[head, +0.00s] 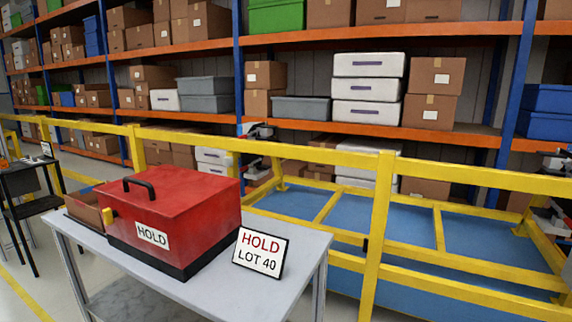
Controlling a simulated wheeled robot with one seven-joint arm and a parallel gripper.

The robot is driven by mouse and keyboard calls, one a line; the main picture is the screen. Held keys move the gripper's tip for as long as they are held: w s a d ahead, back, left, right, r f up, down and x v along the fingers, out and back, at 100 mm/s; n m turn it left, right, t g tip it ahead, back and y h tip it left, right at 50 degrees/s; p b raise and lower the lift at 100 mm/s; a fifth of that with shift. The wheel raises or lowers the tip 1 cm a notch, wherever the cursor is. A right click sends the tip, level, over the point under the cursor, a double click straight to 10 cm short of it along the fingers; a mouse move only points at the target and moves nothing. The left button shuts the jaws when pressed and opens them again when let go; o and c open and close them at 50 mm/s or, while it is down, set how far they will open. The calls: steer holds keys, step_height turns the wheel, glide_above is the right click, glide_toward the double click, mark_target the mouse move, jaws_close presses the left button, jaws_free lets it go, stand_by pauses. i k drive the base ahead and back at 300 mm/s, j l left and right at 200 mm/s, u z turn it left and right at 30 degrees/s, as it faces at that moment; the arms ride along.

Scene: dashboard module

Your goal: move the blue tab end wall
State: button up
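No part that I can surely call a blue tab end wall shows in the head view. A red box (185,210) with a black carry handle (138,185), a yellow latch (107,217) and a white HOLD label (152,235) stands shut on a grey table (215,290). A brown open-topped bin (84,208) sits behind its left side, with a little blue showing at its rim; the red box partly hides it. My gripper is not in view.
A white sign reading HOLD LOT 40 (260,251) stands at the table's right. A yellow railing (378,220) runs behind the table, with a blue-floored yellow frame (440,240) beyond. Racks with cartons fill the back. A small black table (28,180) stands at left.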

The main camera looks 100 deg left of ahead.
mark_target(87, 195)
steer(key=u, duration=1)
steer(key=l+u, duration=0.1)
steer(key=u, duration=2.4)
steer(key=k+u, duration=0.1)
steer(key=u, duration=0.4)
steer(key=i+j+u, duration=0.5)
steer(key=i+u, duration=0.25)
steer(key=i, duration=0.15)
